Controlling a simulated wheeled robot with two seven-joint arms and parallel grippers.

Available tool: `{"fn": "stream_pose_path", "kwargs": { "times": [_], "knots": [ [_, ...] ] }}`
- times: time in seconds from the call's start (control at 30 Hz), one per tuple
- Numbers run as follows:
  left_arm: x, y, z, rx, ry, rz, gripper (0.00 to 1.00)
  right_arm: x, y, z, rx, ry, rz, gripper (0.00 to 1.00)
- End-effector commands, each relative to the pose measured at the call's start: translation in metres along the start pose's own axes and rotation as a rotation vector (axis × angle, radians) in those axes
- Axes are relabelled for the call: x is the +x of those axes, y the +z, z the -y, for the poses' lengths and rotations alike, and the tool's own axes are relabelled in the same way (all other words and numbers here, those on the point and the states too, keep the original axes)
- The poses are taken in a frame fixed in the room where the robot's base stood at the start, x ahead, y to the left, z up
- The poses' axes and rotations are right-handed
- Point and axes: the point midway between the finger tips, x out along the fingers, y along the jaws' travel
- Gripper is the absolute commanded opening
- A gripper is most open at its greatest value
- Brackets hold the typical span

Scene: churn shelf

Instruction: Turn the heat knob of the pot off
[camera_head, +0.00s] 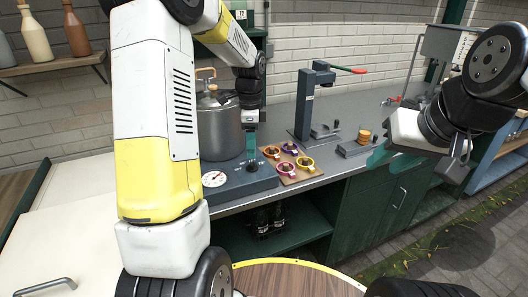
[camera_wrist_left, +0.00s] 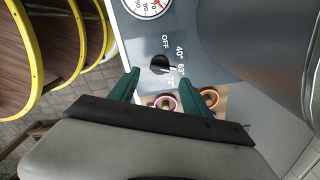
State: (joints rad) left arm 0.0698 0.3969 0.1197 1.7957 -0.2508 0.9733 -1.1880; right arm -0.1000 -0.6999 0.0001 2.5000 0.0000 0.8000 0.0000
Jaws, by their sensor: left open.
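The steel pot (camera_head: 218,128) stands on a grey-blue heater base (camera_head: 238,186) with a round dial (camera_head: 214,179) on its front. The black heat knob (camera_wrist_left: 159,63) sits on the panel in the left wrist view, beside printed OFF, 40 and 63 marks. Its exact setting is hard to read. My left gripper (camera_wrist_left: 158,78) is open, with its green fingers spread on either side of the knob and nothing clearly gripped. In the head view my left gripper (camera_head: 252,147) points down over the base's right part. My right gripper (camera_head: 388,156) is raised over the counter's front edge at right, its jaw opening unclear.
Several coloured ring-shaped items (camera_head: 288,148) lie on a small board right of the base. A wooden round top (camera_head: 290,280) is in front.

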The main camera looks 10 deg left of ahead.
Motion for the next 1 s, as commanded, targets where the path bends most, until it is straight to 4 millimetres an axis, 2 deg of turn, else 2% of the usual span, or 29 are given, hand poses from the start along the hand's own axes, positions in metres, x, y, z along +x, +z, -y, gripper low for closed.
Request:
{"fn": "stream_pose_path", "kwargs": {
  "times": [0.1, 0.3, 0.47, 0.7, 1.0],
  "knots": [
    [0.022, 0.0, -0.001, -0.001, 0.005, 0.001, 0.56, 0.0, 0.0, 0.0, 0.0, 0.0, 0.0, 0.33],
    [0.048, 0.0, -0.001, -0.001, 0.003, 0.0, 0.56, 0.0, 0.0, 0.0, 0.0, 0.0, 0.0, 0.33],
    [0.056, 0.0, -0.001, -0.001, 0.001, 0.0, 0.56, 0.0, 0.0, 0.0, 0.0, 0.0, 0.0, 0.33],
    [0.057, 0.0, -0.001, -0.002, 0.0, 0.0, 0.56, 0.0, 0.0, 0.0, 0.0, 0.0, 0.0, 0.33],
    [0.057, 0.0, -0.001, -0.002, 0.0, -0.001, 0.0, 0.0, 0.0, 0.0, 0.0, 0.0, 0.0, 0.33]
  ]
}}
